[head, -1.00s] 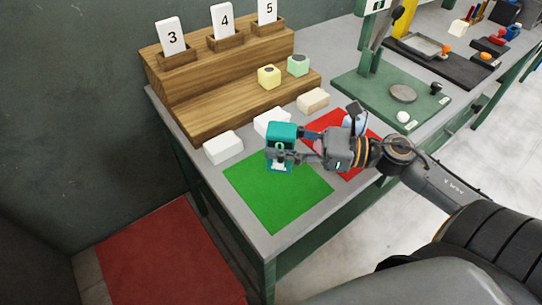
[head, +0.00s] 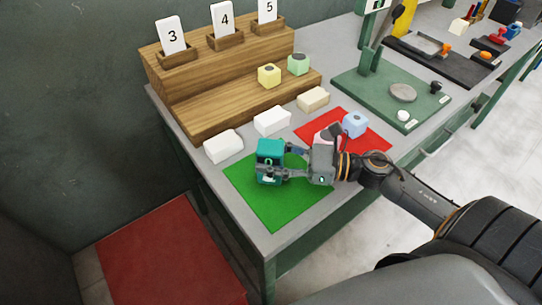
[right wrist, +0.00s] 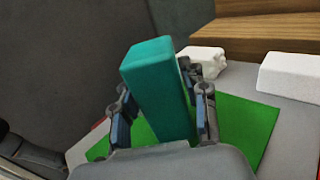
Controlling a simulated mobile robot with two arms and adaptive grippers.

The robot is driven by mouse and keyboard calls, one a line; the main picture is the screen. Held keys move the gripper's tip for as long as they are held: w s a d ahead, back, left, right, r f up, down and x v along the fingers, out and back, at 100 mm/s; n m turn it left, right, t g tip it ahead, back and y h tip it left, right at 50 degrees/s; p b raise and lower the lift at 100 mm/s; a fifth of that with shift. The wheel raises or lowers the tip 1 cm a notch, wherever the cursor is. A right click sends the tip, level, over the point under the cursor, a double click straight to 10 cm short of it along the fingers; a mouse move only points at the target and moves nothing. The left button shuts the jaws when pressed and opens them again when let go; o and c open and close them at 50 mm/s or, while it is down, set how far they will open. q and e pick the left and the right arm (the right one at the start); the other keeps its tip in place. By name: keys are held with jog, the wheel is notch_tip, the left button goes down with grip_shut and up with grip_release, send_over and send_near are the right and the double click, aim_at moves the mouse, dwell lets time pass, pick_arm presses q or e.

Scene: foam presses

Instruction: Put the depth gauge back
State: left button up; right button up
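The depth gauge appears to be the teal block-shaped tool with a dark, marked front (head: 269,157); its tall teal body also shows in the right wrist view (right wrist: 160,85). My right gripper (head: 282,163) has its fingers on both sides of it and is shut on it. The gauge is upright over the far-left part of the green mat (head: 277,212). I cannot tell whether its foot touches the mat. My left gripper is not in view.
White blocks (head: 222,146) and a beige block (head: 313,99) lie along the wooden stepped rack (head: 205,108). A green press base (head: 365,93) stands beyond. The green mat's front is clear.

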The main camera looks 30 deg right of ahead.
jog(key=shift+o, duration=1.3)
jog(key=shift+r, duration=0.1)
jog(key=b+v, duration=0.2)
jog(key=v, duration=0.8)
jog(key=shift+s+d, duration=0.2)
jog(key=shift+d, duration=0.1)
jog(key=shift+s+d, duration=0.4)
jog(key=shift+d, duration=0.1)
jog(key=shift+s, duration=0.1)
